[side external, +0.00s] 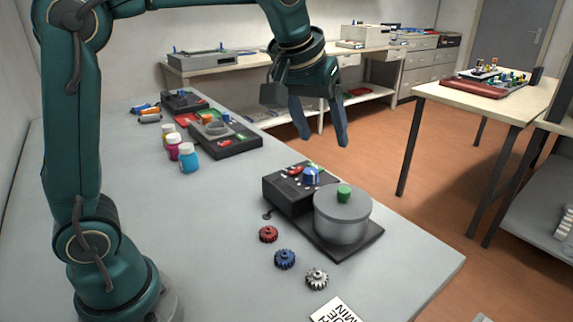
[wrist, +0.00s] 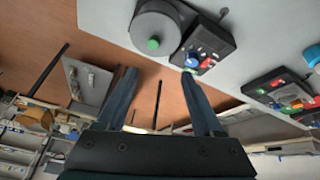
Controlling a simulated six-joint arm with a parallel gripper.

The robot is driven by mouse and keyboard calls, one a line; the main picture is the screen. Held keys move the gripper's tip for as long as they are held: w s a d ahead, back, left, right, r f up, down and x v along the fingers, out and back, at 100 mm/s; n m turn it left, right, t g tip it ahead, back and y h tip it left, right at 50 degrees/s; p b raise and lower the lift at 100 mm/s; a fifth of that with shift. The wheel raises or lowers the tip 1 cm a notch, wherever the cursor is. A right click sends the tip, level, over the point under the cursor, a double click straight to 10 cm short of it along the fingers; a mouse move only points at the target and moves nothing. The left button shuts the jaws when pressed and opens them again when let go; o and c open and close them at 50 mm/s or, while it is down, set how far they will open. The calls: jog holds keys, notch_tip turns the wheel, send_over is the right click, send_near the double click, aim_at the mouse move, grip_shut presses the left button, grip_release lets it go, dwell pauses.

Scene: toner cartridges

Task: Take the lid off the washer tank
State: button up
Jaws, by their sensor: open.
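The washer tank (side external: 341,226) is a grey cylinder on a dark base beside a black control box (side external: 287,194). Its grey lid (side external: 326,197) has a green knob (side external: 344,192) on top and sits on the tank. The lid also shows in the wrist view (wrist: 155,25), with the green knob (wrist: 153,44) facing the camera. My gripper (side external: 323,142) is open and empty, above and behind the tank in the side view, apart from it. In the wrist view my gripper (wrist: 160,72) has its two fingers spread.
Red (side external: 268,234), blue (side external: 285,259) and silver (side external: 317,278) gears lie in front of the tank. A white printed card (side external: 336,311) lies near the table's front edge. Colored bottles (side external: 188,157) and another device (side external: 225,136) stand farther left. The bench's right edge is close to the tank.

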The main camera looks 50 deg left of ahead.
jog(key=g, duration=0.1)
send_near(345, 190)
jog(key=w, duration=0.1)
jog(key=shift+g, duration=0.4)
jog(key=x, duration=0.8)
jog(key=shift+s+a+f, duration=0.1)
jog(key=shift+f, duration=0.05)
grip_shut()
